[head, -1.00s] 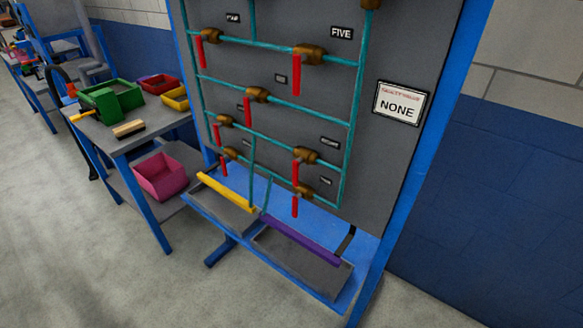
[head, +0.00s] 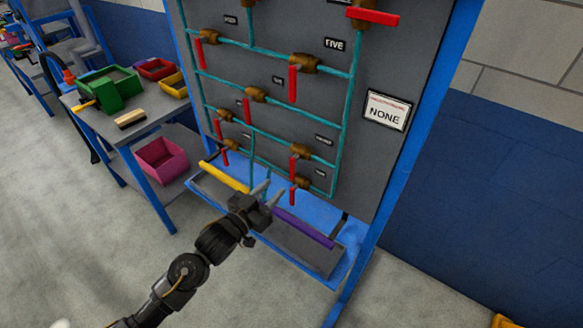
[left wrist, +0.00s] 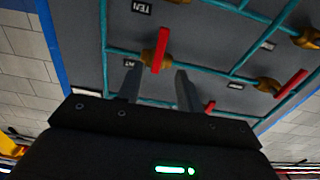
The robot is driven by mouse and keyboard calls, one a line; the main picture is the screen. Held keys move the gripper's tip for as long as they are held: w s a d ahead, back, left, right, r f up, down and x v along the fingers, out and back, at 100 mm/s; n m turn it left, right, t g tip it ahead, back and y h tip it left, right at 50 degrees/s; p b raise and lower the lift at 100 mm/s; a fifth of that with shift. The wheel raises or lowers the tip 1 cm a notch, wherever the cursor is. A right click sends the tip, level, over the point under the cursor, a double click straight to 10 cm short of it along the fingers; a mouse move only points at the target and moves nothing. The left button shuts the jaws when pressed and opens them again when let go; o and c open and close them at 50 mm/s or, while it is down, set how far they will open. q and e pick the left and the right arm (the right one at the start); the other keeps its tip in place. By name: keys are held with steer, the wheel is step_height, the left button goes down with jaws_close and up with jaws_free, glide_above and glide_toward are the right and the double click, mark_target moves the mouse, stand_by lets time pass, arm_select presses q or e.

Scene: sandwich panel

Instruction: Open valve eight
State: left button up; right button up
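A grey panel (head: 395,160) carries teal pipes with several brass valves that have red handles. Most labels are too small to read, so I cannot tell which valve is eight. The top right valve handle (head: 372,16) lies across, near horizontal; the other handles hang down, as on the lower right valves (head: 293,167). My left gripper (head: 274,189) is open in front of the panel's lower edge. In the left wrist view, its fingers (left wrist: 158,82) are apart below a brass valve with a red handle (left wrist: 163,48), with nothing seen between them. My right gripper is not in view.
A bench with green (head: 113,88), red and yellow bins stands left. A sign (head: 386,111) reads NONE. Floor is clear in front.

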mark_target(291, 171)
arm_select(q)
steer(key=p+x, duration=0.2)
steer(key=x, duration=0.8)
steer(key=shift+w, duration=0.1)
steer(key=shift+c, duration=0.2)
jaws_close()
